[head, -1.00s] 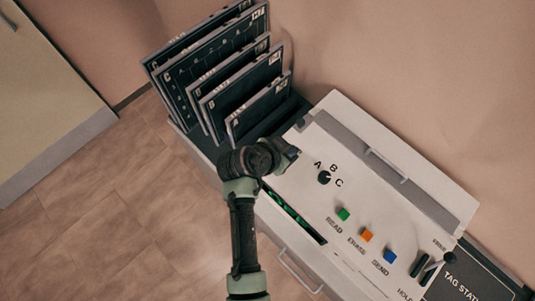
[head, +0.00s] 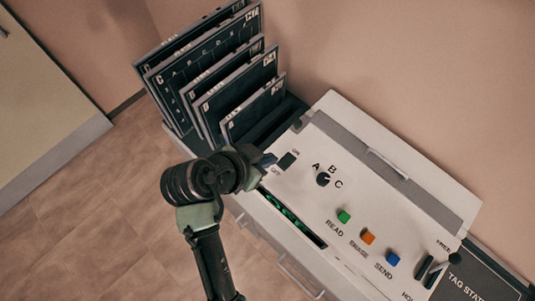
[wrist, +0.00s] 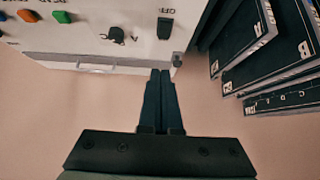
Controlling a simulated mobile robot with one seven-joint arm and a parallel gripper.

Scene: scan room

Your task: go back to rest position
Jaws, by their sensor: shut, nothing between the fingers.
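My gripper (wrist: 162,100) is shut and empty in the wrist view, its two fingers pressed together in front of the white console (wrist: 90,48). In the head view my gripper (head: 266,161) is at the console's near left corner, partly hidden by my own wrist. The console (head: 300,170) has an on/off switch (head: 287,161) close to the fingertips. I cannot tell whether the fingers touch the console.
On the console are an A-B-C knob (head: 323,179) and green (head: 344,217), orange (head: 368,238) and blue (head: 392,258) buttons. Several dark panels (head: 205,75) stand in a rack behind my gripper. The floor (head: 90,210) to the left is clear.

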